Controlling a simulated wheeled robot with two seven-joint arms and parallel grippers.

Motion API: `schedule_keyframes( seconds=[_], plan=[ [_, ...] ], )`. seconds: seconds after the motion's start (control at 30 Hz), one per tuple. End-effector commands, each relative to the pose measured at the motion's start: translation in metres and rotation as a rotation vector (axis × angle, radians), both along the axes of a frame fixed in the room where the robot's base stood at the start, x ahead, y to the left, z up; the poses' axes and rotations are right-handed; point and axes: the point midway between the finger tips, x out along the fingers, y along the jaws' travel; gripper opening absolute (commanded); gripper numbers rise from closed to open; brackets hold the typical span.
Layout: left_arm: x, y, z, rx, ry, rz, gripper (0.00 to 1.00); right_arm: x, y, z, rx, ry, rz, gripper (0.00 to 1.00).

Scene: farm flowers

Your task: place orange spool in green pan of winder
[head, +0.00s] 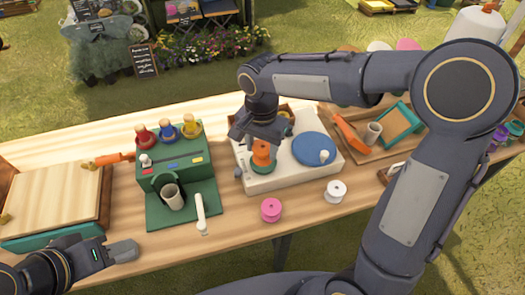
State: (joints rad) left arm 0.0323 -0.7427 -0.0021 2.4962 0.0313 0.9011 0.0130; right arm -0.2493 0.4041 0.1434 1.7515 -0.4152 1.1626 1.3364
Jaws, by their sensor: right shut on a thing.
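The orange spool (262,149) is in the grip of my right gripper (259,146), upright over the winder's green pan (264,168). The gripper comes down on the spool from above and hides part of it. I cannot tell whether the spool touches the pan. The winder's pale base (288,181) also carries a blue round disc (314,147) with a small light knob.
A pink spool (271,209) and a white spool (335,191) stand in front of the winder. A green machine (175,158) with red, blue and yellow knobs and a cup (172,196) is to its left. A wooden board (52,202) lies far left.

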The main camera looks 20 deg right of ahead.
Motion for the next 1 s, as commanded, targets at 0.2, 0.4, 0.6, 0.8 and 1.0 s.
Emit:
schedule_keyframes(
  seconds=[0.2, 0.4, 0.6, 0.8, 1.0],
  plan=[
    [0.0, 0.0, 0.003, 0.0, 0.0, 0.0, 0.36, 0.016, -0.006, -0.02, 0.001, -0.001, -0.001, 0.25],
    [0.0, 0.0, 0.004, 0.0, 0.0, 0.0, 0.36, 0.024, -0.009, -0.043, 0.0, 0.003, 0.0, 0.25],
    [0.0, 0.0, 0.004, 0.0, 0.0, 0.0, 0.36, 0.024, -0.008, -0.061, 0.001, -0.001, 0.0, 0.25],
    [0.0, 0.0, 0.004, 0.0, 0.0, 0.0, 0.36, 0.024, -0.008, -0.06, 0.002, -0.003, 0.0, 0.25],
    [0.0, 0.0, 0.001, 0.0, 0.0, 0.0, 0.36, 0.024, -0.008, -0.064, 0.001, -0.001, 0.0, 0.52]
  ],
)
